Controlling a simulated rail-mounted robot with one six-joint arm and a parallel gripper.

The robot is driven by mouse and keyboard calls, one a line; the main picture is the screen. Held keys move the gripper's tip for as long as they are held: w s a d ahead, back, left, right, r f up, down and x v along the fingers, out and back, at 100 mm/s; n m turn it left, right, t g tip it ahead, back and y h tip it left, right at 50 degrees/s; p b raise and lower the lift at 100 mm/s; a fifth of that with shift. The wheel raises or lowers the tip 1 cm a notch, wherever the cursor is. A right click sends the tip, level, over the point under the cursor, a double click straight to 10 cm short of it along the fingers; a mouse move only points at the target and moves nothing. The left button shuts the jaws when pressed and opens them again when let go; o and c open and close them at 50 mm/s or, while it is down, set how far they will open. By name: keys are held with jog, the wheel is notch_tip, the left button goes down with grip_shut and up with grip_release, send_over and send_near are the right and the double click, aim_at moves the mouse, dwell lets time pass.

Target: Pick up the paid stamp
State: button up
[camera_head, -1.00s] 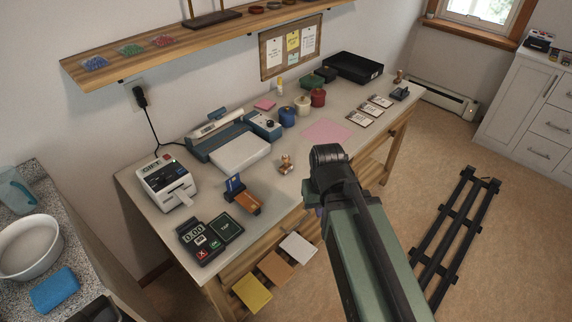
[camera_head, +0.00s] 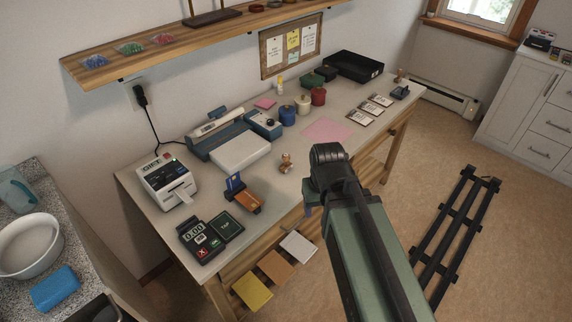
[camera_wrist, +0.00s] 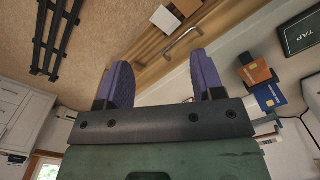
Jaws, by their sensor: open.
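A small wooden-handled stamp (camera_head: 286,162) stands on the table near its front edge, left of my arm. A second wooden-handled stamp (camera_head: 399,76) stands at the far right end of the table. Their lettering is too small to read, so I cannot tell which is the paid stamp. My gripper (camera_wrist: 158,78) is open and empty, with two purple fingers apart. In the head view it is mostly hidden by my arm, near the table's front edge, right of and below the nearer stamp. Neither stamp shows in the wrist view.
A card holder (camera_head: 244,196), a payment terminal (camera_head: 201,238) and a label printer (camera_head: 168,181) stand on the left of the table. Jars, a pink sheet (camera_head: 327,131) and a black tray (camera_head: 354,67) lie further right. A drawer handle (camera_wrist: 182,42) lies beyond my fingers.

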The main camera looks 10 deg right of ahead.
jog(key=w+d+f+n+t+h+b, duration=0.5)
jog(key=w+f+n+b, duration=0.3)
jog(key=b, duration=0.4)
jog(key=n+t+y+b, duration=0.3)
jog(key=n+t+b, duration=1.05)
jog(key=n, duration=1.05)
send_near(286, 160)
jog(key=shift+w+d+f+g+b, duration=0.1)
jog(key=shift+w+d+g+b, duration=0.2)
jog(key=shift+w+b, duration=0.1)
jog(key=shift+a+r+n, duration=0.2)
jog(key=shift+r+n, duration=0.05)
jog(key=shift+n, duration=0.05)
jog(key=shift+w+r+p, duration=0.15)
jog(key=shift+p, duration=0.2)
jog(key=w, duration=0.7)
jog(key=w+d, duration=0.1)
jog(key=w, duration=0.2)
jog(key=shift+w+d, duration=0.1)
jog(key=shift+w, duration=0.2)
jog(key=shift+s, duration=0.1)
jog(key=c, duration=1)
